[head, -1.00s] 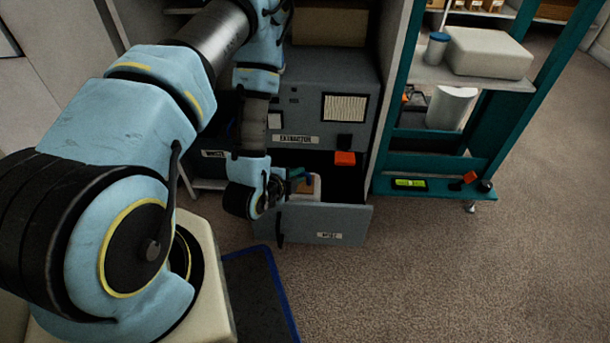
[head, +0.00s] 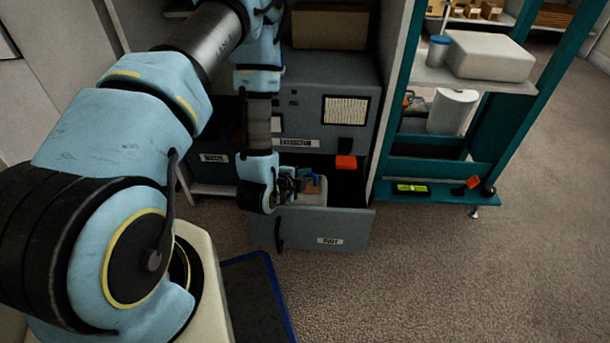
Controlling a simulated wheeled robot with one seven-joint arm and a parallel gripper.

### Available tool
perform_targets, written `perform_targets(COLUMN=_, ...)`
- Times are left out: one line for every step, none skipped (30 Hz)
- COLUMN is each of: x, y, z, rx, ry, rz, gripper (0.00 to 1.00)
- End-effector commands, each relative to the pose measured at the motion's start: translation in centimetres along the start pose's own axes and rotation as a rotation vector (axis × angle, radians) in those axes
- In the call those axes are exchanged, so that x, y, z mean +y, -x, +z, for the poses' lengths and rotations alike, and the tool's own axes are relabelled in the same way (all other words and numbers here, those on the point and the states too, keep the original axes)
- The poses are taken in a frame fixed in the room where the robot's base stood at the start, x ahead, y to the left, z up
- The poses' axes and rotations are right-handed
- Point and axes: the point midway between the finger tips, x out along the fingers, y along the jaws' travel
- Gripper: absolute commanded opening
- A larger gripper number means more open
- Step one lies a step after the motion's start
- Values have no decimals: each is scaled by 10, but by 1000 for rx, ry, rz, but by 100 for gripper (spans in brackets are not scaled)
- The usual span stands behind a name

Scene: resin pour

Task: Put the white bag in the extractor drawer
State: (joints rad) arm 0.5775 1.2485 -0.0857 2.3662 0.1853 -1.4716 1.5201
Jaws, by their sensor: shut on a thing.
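The grey extractor (head: 309,105) stands in the cabinet. Its lower drawer (head: 345,230) is pulled open, with a dark handle and a white label on the front. My gripper (head: 300,186) is over the left part of the open drawer, just behind its front panel. It is shut on the white bag (head: 314,198), which shows as a small pale shape with a tan patch, low in the drawer opening. My wrist hides the left side of the bag, and the drawer front hides its bottom. I cannot tell whether the bag touches the drawer floor.
An orange block-like part (head: 346,162) sits at the drawer's back right. A teal shelf (head: 440,180) stands to the right with a paper roll, a white box and a green level. A dark mat (head: 255,300) lies in front. The carpet at right is clear.

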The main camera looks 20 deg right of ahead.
Motion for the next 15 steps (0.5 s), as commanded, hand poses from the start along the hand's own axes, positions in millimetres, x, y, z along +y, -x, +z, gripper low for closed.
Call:
perform_targets(x=2, y=-1, z=0, rx=0, ry=-1, rz=0, gripper=0)
perform_targets(x=3, y=-2, z=1, rx=0, ry=-1, rz=0, gripper=0)
perform_targets(x=4, y=-2, z=1, rx=0, ry=-1, rz=0, gripper=0)
perform_targets(x=4, y=-3, z=1, rx=0, ry=-1, rz=0, gripper=0)
perform_targets(x=5, y=-3, z=1, rx=0, ry=-1, rz=-1, gripper=0)
perform_targets(x=5, y=-3, z=2, rx=0, ry=-1, rz=-1, gripper=0)
perform_targets(x=5, y=-3, z=2, rx=0, ry=0, rz=-1, gripper=0)
perform_targets(x=4, y=-3, z=1, rx=0, ry=0, rz=-1, gripper=0)
perform_targets(x=4, y=-3, z=1, rx=0, ry=0, rz=0, gripper=20)
perform_targets(x=4, y=-3, z=1, rx=0, ry=0, rz=0, gripper=23)
perform_targets(x=4, y=-3, z=1, rx=0, ry=0, rz=0, gripper=26)
perform_targets(x=4, y=-3, z=1, rx=0, ry=0, rz=0, gripper=31)
perform_targets(x=4, y=-3, z=1, rx=0, ry=0, rz=0, gripper=34)
perform_targets(x=4, y=-3, z=1, rx=0, ry=0, rz=0, gripper=38)
perform_targets(x=4, y=-3, z=1, rx=0, ry=0, rz=0, gripper=42)
